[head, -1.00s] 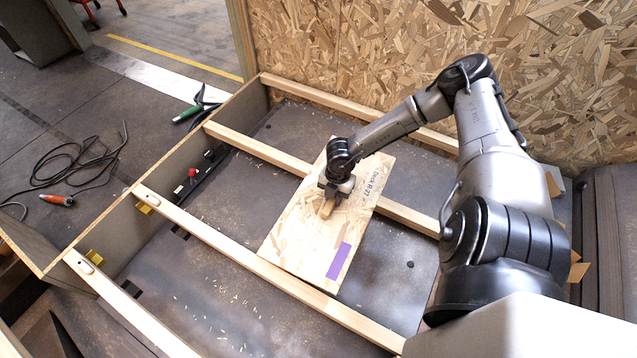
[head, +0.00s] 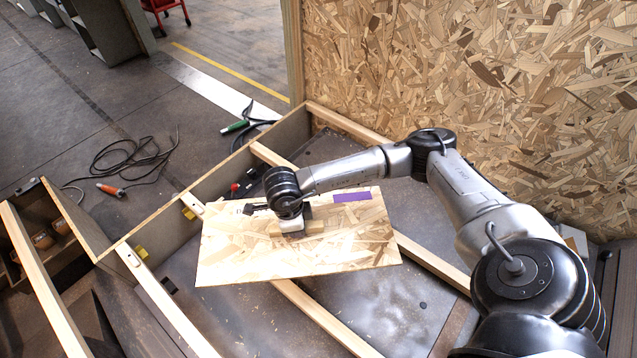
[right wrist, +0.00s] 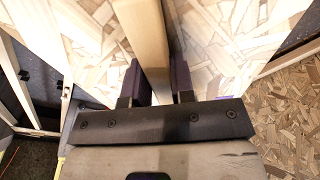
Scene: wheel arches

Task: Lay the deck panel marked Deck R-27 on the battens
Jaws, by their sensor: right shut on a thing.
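The deck panel (head: 340,250) is a pale chipboard sheet with a purple patch (head: 352,196) near its far right corner. Dark lettering near its far left edge is mostly hidden behind my wrist. My right gripper (head: 291,230) is shut on the wooden grip block (head: 316,227) on the panel's top face. In the right wrist view, the dark fingers (right wrist: 156,85) sit either side of this block (right wrist: 146,40). The panel appears held above the pale battens, crossing over the near batten (head: 325,318) and the far batten (head: 440,268). My left gripper is out of view.
A chipboard wall (head: 460,75) stands at the back right. A grey side board (head: 170,235) bounds the frame on the left. A cable (head: 125,160) and an orange-handled tool (head: 108,189) lie on the floor outside. Another batten (head: 165,310) runs nearer.

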